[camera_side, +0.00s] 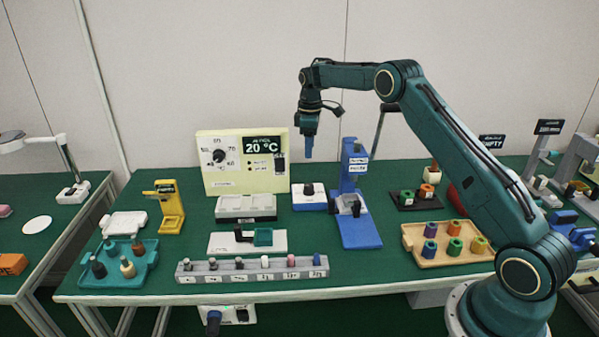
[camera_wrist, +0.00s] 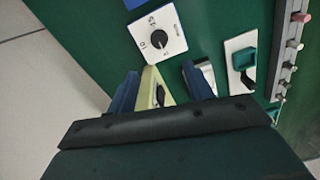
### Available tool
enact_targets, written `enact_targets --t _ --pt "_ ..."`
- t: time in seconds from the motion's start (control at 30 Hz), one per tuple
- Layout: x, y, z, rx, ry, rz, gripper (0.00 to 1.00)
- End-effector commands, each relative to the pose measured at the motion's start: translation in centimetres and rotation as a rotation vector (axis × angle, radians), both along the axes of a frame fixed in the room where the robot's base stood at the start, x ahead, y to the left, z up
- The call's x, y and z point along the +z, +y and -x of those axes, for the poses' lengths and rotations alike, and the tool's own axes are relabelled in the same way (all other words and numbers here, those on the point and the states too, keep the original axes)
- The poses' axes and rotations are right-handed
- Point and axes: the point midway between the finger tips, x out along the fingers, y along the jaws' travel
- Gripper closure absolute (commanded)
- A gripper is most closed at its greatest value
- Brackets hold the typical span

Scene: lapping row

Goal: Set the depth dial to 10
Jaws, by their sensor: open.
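A white-topped box with a black knob (camera_side: 309,190) stands on the bench between the yellow panel and the blue stand. In the wrist view this dial (camera_wrist: 159,39) shows a round black knob on a white face. The marks 10 and 15 can be read at its edge; another mark is too small to read. I cannot tell surely where the knob points, and no name on it is legible. My gripper (camera_side: 309,147) hangs pointing down, well above the dial. In the wrist view its blue fingers (camera_wrist: 161,88) are apart, with nothing held between them.
A yellow panel (camera_side: 212,180) with another knob and a 20 °C display stands behind left. A blue stand (camera_side: 360,232) is close on the dial's right. A grey rack (camera_side: 225,276) of several pegs, a teal tray (camera_side: 95,280) and a wooden tray (camera_side: 418,262) lie nearer.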

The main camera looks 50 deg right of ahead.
Motion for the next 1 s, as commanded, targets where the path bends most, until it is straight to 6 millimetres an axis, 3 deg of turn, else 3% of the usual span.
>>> enact_targets --t 0.47,0.67,1.0 --pt "-1.2 -0.2 -0.1 0.003 0.003 -0.001 0.49" --pt "-3.2 -0.1 0.0 0.003 0.004 -0.001 0.49" --pt "-8.3 -0.1 0.0 0.003 0.005 -0.002 0.49"
